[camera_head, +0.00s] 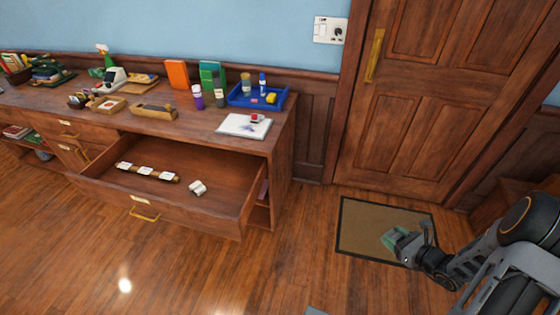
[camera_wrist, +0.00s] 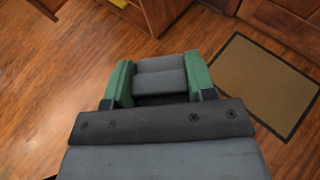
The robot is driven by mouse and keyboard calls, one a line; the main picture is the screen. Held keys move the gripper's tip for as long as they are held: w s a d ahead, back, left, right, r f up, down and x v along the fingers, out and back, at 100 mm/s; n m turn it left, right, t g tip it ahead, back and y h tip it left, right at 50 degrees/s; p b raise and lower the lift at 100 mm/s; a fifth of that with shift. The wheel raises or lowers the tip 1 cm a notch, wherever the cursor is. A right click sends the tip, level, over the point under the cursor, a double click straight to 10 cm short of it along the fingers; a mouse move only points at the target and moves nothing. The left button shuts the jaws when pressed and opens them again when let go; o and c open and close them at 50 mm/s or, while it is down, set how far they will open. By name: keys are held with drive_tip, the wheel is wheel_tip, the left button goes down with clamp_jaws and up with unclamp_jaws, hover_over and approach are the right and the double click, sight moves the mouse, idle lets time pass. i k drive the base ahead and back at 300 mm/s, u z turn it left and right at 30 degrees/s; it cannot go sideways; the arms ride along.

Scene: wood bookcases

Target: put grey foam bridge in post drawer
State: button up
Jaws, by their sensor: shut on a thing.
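My gripper (camera_head: 395,239) is over the doormat at the lower right in the head view, apart from the desk and its drawer. In the wrist view my gripper (camera_wrist: 160,82) has green fingers on either side of the grey foam bridge (camera_wrist: 161,74) and is shut on it. The bridge's underside is hidden, and it is hard to make out in the head view. A wide wooden drawer (camera_head: 218,174) is pulled open from the desk. It holds a strip with white labels (camera_head: 147,172) and a small whitish piece (camera_head: 198,188). The drawer's own label is too small to read.
The desk top (camera_head: 190,125) carries a blue tray (camera_head: 236,101), a white pad (camera_head: 238,129), bottles, books and other items. A closed door (camera_head: 410,150) stands behind the doormat (camera_head: 362,226). The wood floor between the drawer and my gripper is clear.

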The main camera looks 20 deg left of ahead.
sight(225, 197)
drive_tip(key=u, duration=2.7)
drive_tip(key=i, duration=0.5)
